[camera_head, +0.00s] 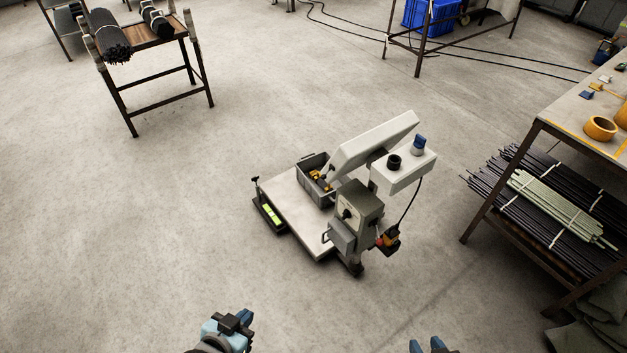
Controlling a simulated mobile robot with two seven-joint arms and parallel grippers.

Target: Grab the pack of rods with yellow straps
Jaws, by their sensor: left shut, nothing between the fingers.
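No strap in view is clearly yellow. A dark pack of rods (108,38) lies on a small table at the upper left, and a second dark pack (155,20) with pale bands lies beside it. On the right, dark rods (555,235) with whitish straps lie on a low shelf, with a pale green pack (560,208) on top of them. My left gripper (236,324) is shut and empty at the bottom edge. My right gripper (428,347) shows only its tips at the bottom edge; its opening is unclear. Both are far from the rods.
A wheeled machine with a pale platform (290,205) and a grey bin (313,163) stands mid-floor ahead. The small table (150,45) is at upper left. Cables cross the far floor. The left floor is clear.

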